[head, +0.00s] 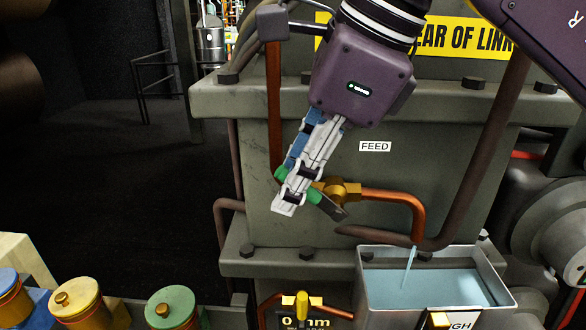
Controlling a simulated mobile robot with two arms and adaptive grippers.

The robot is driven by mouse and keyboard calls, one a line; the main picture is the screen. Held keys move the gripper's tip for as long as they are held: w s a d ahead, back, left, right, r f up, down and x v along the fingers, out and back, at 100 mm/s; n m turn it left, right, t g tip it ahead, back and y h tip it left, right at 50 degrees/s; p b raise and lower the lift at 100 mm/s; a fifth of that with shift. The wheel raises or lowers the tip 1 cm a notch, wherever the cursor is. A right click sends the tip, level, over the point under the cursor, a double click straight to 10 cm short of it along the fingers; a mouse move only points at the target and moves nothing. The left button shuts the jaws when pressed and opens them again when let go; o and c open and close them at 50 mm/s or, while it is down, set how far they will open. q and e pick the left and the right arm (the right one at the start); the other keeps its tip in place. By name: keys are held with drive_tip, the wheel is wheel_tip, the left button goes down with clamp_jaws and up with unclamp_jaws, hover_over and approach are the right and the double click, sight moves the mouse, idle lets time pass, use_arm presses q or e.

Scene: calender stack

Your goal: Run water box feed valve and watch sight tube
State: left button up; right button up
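The feed valve has a brass body (342,190) on a copper pipe, below a white FEED label (375,146). Its lever, with green parts and a dark end (331,208), slants down to the right. My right gripper (287,200) reaches down over the lever, and its fingers hide part of it. I cannot tell whether they are shut on it. The copper spout (418,225) pours a thin stream of water into the open metal water box (372,309), where pale blue water stands below the rim. I cannot make out a sight tube for sure. My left gripper is not in view.
The grey machine housing (258,215) stands close behind the valve, with a dark pipe (497,115) at right. A yellow-knobbed fitting (302,303) sits below. Round-lidded pots, yellow (77,298) and green (170,305), stand at lower left. Dark floor (130,200) at left is clear.

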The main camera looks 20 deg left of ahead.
drive_tip(key=shift+s+a, duration=0.15)
drive_tip(key=shift+a, duration=0.05)
clamp_jaws()
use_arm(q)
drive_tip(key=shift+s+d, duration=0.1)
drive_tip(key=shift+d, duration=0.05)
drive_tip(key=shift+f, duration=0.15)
